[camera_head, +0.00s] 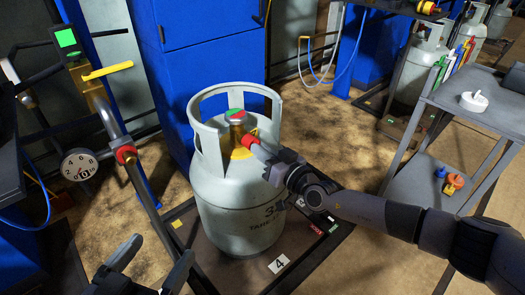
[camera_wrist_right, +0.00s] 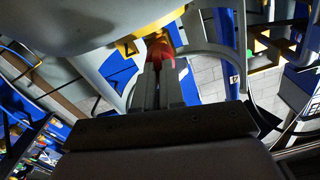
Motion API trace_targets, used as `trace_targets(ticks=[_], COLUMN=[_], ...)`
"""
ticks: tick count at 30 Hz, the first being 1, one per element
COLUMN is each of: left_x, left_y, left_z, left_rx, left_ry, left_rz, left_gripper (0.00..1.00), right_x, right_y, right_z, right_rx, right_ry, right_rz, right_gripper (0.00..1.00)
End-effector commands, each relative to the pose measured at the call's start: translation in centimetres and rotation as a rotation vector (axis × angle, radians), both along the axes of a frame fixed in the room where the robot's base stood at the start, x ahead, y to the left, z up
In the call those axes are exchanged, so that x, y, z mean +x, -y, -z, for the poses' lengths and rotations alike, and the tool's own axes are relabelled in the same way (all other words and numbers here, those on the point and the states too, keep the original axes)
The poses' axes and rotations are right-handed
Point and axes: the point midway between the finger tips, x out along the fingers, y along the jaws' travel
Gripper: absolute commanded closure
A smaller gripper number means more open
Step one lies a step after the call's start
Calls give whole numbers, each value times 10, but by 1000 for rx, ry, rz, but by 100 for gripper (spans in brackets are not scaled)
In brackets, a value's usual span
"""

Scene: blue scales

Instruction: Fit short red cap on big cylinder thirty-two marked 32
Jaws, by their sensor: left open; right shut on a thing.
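The big cylinder (camera_head: 235,205) is grey-white and upright, with a collar round its brass valve (camera_head: 238,133). Its printed number shows a 3; the rest is hidden by my right arm. My right gripper (camera_head: 262,150), coming in from the right, is shut on the short red cap (camera_head: 251,140) at the valve's side, inside the collar opening. In the right wrist view the red cap (camera_wrist_right: 158,48) sits at the fingertips, against the yellow and brass valve area; I cannot tell whether it is seated. My left gripper (camera_head: 156,258) is open and empty at the lower left, apart from the cylinder.
The cylinder stands on a dark scale platform (camera_head: 325,240) with a card marked 4 (camera_head: 279,264). A pipe with a yellow handle (camera_head: 107,70) and a round gauge (camera_head: 79,164) stand at left. A grey shelf trolley (camera_head: 470,115) is at right. Blue cabinets stand behind.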

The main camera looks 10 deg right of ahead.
Motion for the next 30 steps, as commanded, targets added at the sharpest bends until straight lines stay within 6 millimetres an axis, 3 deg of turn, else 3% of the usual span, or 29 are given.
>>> trace_targets(ticks=[21,24,25,30], left_x=[0,0,0,0], left_y=[0,0,0,0], left_z=[0,0,0,0], left_rx=[0,0,0,0], left_ry=[0,0,0,0], left_rz=[0,0,0,0], left_gripper=[8,8,8,8], right_x=[0,0,0,0], right_y=[-1,-1,-1,-1], right_z=[0,0,0,0], right_rx=[126,125,125,125], right_ry=[-85,-84,-84,-84], right_rz=[-1,-1,-1,-1], right_gripper=[100,66,62,62])
